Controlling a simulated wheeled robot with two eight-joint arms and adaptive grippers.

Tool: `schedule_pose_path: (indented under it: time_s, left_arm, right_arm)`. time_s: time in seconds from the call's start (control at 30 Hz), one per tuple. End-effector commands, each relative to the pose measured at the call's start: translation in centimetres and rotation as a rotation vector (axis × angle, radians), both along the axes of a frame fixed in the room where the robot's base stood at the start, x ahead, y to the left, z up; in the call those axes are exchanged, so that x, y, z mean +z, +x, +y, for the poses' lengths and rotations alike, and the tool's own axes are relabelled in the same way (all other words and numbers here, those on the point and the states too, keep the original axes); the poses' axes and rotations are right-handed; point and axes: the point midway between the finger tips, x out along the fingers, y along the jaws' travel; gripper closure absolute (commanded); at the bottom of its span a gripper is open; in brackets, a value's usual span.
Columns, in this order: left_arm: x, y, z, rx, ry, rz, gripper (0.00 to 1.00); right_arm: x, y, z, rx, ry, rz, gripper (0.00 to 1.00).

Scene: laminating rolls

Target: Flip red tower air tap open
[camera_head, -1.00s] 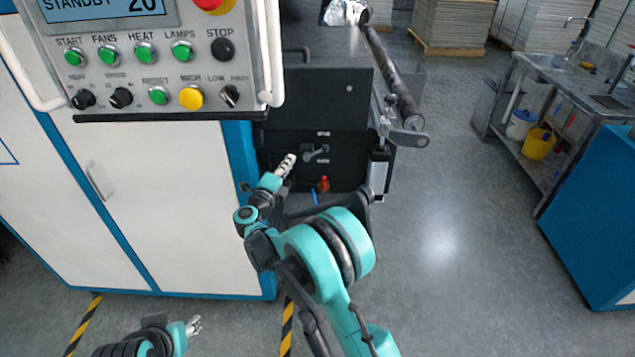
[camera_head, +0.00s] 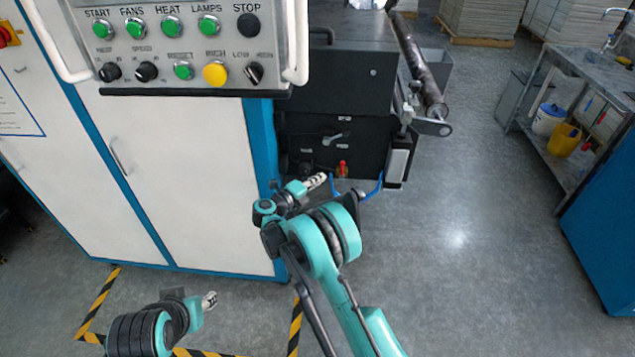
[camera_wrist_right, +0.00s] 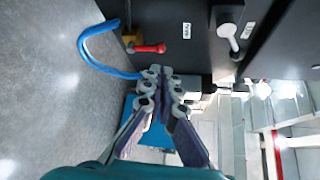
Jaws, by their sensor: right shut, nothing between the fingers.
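The red tap (camera_head: 342,170) sits low on the machine's black panel, with blue hose beside it. In the right wrist view the red tap handle (camera_wrist_right: 150,48) lies sideways next to a brass fitting (camera_wrist_right: 130,36). My right gripper (camera_head: 319,180) is just left of the tap and slightly lower in the head view. In the wrist view its fingertips (camera_wrist_right: 163,73) are together and empty, below the red handle in the picture, with a small gap showing. My left gripper (camera_head: 210,300) is low at the left, away from the panel; its finger opening is too small to judge.
A grey lever (camera_head: 333,138) is above the tap on the black panel; it also shows in the wrist view (camera_wrist_right: 230,38). Blue hose (camera_wrist_right: 84,45) loops close beside the fingers. A white cabinet (camera_head: 190,180) stands left. Open floor (camera_head: 470,230) lies right.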

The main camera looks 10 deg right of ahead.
Motion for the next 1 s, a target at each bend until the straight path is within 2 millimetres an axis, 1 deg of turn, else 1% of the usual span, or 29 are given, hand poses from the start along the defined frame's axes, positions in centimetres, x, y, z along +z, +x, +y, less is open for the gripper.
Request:
schedule_pose_path:
  time_s: [0.03,0.2,0.3,0.43,0.63,1.0]
  left_arm:
    - [-0.7,0.0,0.0,0.000,0.000,0.000,0.60]
    - [-1.9,0.0,0.0,0.000,0.000,0.000,0.60]
    - [-2.5,0.0,0.0,0.000,0.000,0.000,0.60]
    - [-3.3,0.0,0.0,0.000,0.000,0.000,0.60]
    - [-3.8,0.0,0.0,0.000,0.000,0.000,0.60]
    - [-3.7,0.0,0.0,0.000,0.000,0.000,0.60]
  right_arm:
    - [-0.6,0.7,-1.0,-0.004,0.000,0.000,1.00]
    - [-1.3,3.1,-3.8,-0.003,0.000,0.000,1.00]
    - [-1.6,4.3,-5.2,-0.002,-0.001,0.000,1.00]
    - [-2.0,5.5,-6.6,-0.001,-0.001,0.000,1.00]
    - [-2.1,6.4,-7.6,0.000,-0.001,-0.001,1.00]
    - [-2.0,6.5,-7.7,0.000,0.001,-0.001,1.00]
